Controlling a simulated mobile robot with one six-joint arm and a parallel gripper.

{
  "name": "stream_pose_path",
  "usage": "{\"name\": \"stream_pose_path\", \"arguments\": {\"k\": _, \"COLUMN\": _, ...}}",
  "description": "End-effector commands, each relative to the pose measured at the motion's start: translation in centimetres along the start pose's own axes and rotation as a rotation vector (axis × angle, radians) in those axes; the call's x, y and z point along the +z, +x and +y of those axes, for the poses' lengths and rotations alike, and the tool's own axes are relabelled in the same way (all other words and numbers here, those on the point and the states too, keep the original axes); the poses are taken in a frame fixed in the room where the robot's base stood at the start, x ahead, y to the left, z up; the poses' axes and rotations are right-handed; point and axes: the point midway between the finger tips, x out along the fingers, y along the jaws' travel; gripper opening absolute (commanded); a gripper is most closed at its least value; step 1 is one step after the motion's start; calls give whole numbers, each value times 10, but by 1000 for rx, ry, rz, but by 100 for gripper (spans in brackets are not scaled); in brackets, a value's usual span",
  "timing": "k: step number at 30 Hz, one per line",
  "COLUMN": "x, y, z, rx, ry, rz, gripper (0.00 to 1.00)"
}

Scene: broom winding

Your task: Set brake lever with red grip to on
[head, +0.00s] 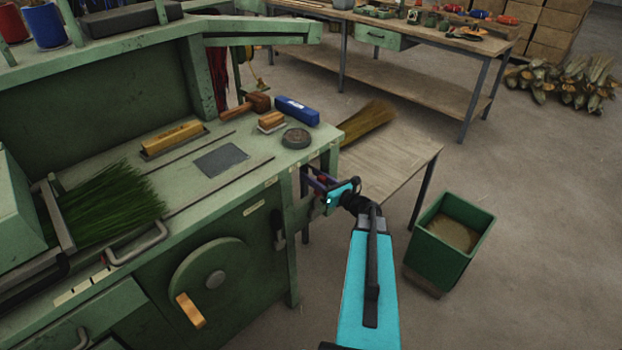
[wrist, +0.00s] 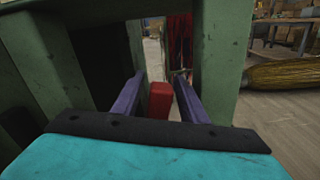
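The red grip (wrist: 160,99) of the brake lever shows in the wrist view as an upright red block between my two purple fingers. My gripper (wrist: 160,79) is open, with a finger on each side of the grip and a visible gap to each. In the head view my gripper (head: 315,181) is at the right end of the green machine (head: 228,215), by its frame posts. There the red grip is too small and covered to make out. The lever's shaft and its on and off marks cannot be told.
A handwheel (head: 213,277) with a wooden handle is on the machine's front. A wooden side table (head: 390,165) with a broom head (head: 367,121) stands just behind my gripper. A green bin (head: 449,240) is on the floor at right. Green posts (wrist: 222,60) flank my fingers closely.

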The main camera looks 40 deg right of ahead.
Motion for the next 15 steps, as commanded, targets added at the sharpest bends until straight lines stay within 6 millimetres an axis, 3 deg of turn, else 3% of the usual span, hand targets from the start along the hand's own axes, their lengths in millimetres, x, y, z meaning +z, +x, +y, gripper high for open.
{"name": "stream_pose_path", "arguments": {"k": 7, "x": 0, "y": -16, "z": 1, "rx": 1, "ry": 1, "rz": 0, "gripper": 39}}
{"name": "stream_pose_path", "arguments": {"k": 15, "x": -1, "y": -53, "z": 1, "rx": -2, "ry": 1, "rz": 1, "gripper": 39}}
